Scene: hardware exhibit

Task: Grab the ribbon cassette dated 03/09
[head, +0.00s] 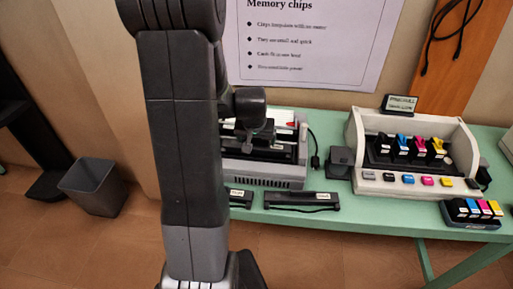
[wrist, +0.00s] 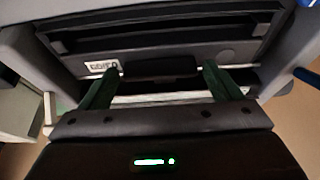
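A long black ribbon cassette (wrist: 75,47) lies in the printer's bay. Its white label shows upside down in the wrist view and appears to read 03/09. My gripper (wrist: 160,74) is open, its two green fingertips on either side of a raised dark block on the cassette's near side; I cannot tell whether they touch it. In the head view my gripper (head: 257,142) is over the printer (head: 262,172), and my arm hides the printer's left part. Two more black ribbon cassettes lie on the table in front, one at centre (head: 302,201) and one partly hidden (head: 240,199); their labels are unreadable.
The green table (head: 375,217) carries a beige cartridge display (head: 410,185) with coloured cartridges at right. A small cartridge holder (head: 470,222) stands at the front right edge. A small black box (head: 340,162) stands beside the printer. A grey bin (head: 93,187) is on the floor at left.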

